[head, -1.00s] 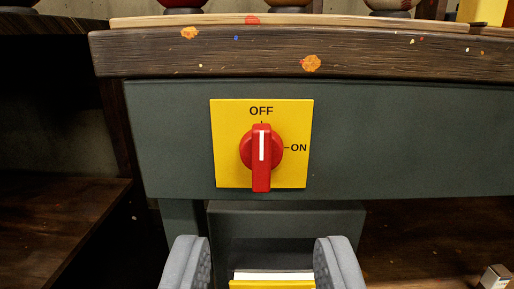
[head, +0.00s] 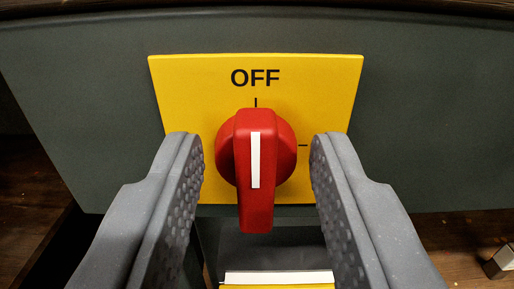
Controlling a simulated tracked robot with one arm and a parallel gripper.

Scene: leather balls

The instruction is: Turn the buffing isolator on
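The buffing isolator is a red rotary knob (head: 256,165) on a yellow plate (head: 190,80). Its white line stands upright, in line with the tick under the word OFF. A second tick shows to the right of the knob; the ON label there is hidden behind my right finger. My gripper (head: 257,165) is open, with one grey padded finger on each side of the knob. Gaps show between both fingers and the knob, so neither appears to touch it.
The plate sits on a dark green panel (head: 430,110) under a wooden bench edge (head: 400,8). A yellow and white item (head: 278,278) shows low between my fingers. A small metal block (head: 500,260) lies at the lower right.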

